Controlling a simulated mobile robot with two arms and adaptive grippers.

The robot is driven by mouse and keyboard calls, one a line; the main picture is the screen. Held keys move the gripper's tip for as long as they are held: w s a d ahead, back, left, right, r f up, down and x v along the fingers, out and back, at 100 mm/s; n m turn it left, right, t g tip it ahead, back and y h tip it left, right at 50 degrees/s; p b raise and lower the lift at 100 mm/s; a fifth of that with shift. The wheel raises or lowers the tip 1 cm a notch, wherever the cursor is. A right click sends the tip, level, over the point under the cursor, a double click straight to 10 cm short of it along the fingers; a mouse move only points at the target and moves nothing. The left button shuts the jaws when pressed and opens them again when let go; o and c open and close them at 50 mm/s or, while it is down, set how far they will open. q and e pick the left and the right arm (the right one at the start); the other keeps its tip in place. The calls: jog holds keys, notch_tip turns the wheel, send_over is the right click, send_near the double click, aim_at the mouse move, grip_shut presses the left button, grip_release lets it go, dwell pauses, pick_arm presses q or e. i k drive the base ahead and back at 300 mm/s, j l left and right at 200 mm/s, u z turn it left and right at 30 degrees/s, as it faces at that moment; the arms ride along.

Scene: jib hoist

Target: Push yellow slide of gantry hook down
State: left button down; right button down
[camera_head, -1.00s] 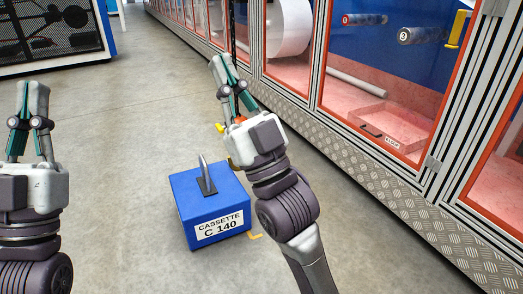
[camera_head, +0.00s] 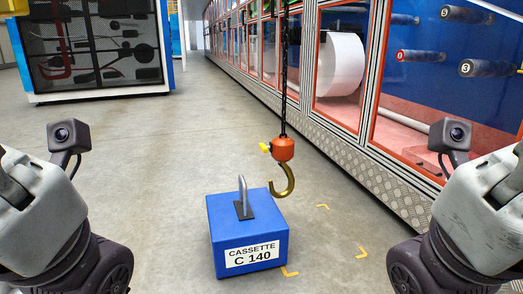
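The gantry hook (camera_head: 289,183) is brass-coloured and hangs under an orange block (camera_head: 284,150) on a dark chain (camera_head: 284,80), in the middle of the view. The small yellow slide (camera_head: 265,148) sticks out of the block's left side. The hook hangs near the right end of a blue cassette box marked C 140 (camera_head: 262,213), which has a grey handle on top. My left gripper (camera_head: 30,205) is at the left edge and my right gripper (camera_head: 490,210) at the right edge, both well apart from the hook. Their fingers are mostly cut off, so their opening is unclear.
Yellow corner marks (camera_head: 361,253) lie on the floor to the right of the cassette. A long row of glass-fronted cabinets (camera_head: 345,150) runs along the right. A black mesh cabinet (camera_head: 95,50) stands back left. The grey floor between is clear.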

aim_at(264, 149)
jog(key=i+u, duration=0.3)
jog(key=u, duration=0.2)
jog(key=i+u, duration=0.45)
jog(key=k+l, duration=0.05)
jog(key=k, duration=0.05)
